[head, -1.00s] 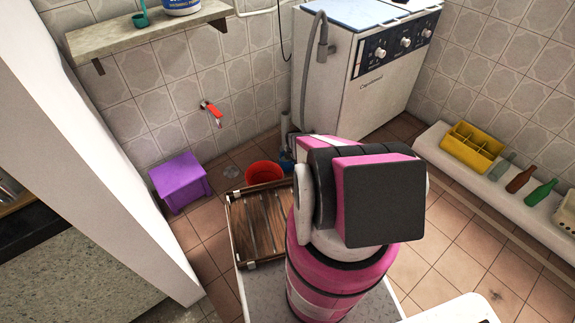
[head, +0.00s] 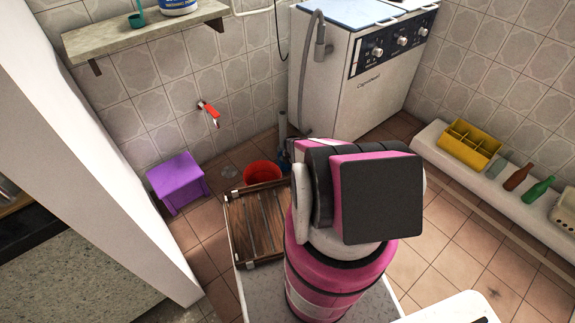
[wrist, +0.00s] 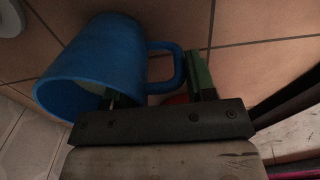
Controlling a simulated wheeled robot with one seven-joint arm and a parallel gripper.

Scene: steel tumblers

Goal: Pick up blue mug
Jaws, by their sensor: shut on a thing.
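The blue mug (wrist: 90,62) fills the upper left of the wrist view, tilted with its open mouth toward the lower left and its handle on the right. My gripper (wrist: 156,88) is shut on the mug. One finger reaches inside the mouth and the other is outside, by the handle. The tiled floor shows behind the mug; I cannot tell whether the mug touches it. In the head view my own arm hides the gripper and nearly all of the mug.
A red bucket (head: 262,172) and a purple stool (head: 177,182) stand on the floor near the back wall. A white washing machine (head: 358,85) stands at the back. A wooden slatted rack (head: 258,228) lies left of my arm. A ledge (head: 440,150) with a yellow caddy (head: 469,145) and bottles runs along the right.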

